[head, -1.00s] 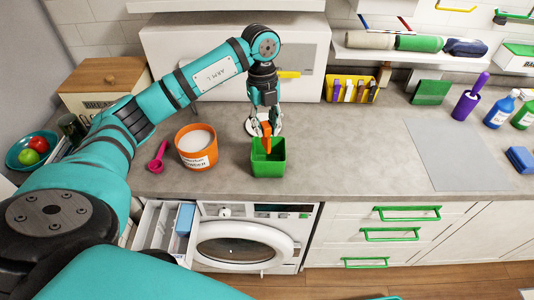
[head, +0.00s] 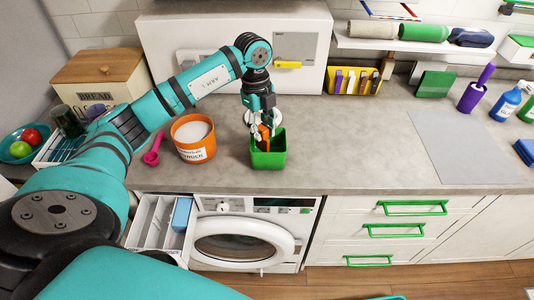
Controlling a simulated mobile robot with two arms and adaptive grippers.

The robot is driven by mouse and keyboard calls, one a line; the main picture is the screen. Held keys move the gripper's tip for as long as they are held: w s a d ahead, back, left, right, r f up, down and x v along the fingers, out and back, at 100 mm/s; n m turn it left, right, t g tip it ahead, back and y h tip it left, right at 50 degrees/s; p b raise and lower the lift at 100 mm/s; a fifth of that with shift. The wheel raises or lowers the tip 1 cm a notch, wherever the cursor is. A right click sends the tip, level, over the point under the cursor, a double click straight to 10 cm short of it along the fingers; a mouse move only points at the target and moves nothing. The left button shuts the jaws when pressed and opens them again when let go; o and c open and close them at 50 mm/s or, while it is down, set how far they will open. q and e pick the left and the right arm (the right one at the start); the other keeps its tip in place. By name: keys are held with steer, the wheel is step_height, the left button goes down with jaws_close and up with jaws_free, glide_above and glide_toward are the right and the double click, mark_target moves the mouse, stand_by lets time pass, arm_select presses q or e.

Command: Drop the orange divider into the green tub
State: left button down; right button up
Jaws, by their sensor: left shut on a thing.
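The green tub (head: 269,159) stands on the grey counter near its front edge, above the washing machine's right part. My left gripper (head: 262,130) points down over the tub's back left part, shut on the orange divider (head: 264,138). The divider is upright, its lower part inside or just behind the tub's rim; I cannot tell whether it touches the tub. The fingers partly hide it. My right gripper is not in view.
An orange powder tub (head: 194,148) and a pink scoop (head: 153,150) stand left of the green tub. The open detergent drawer (head: 160,222) juts out below. A yellow bin (head: 354,82) stands at the back; the counter to the right is mostly clear.

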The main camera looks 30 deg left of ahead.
arm_select(q)
steer(key=c, duration=1.1)
jaws_free()
steer(key=r, duration=0.4)
steer(key=a+r, duration=0.1)
steer(key=r, duration=0.7)
steer(key=shift+w+a, duration=0.15)
steer(key=shift+a, duration=0.1)
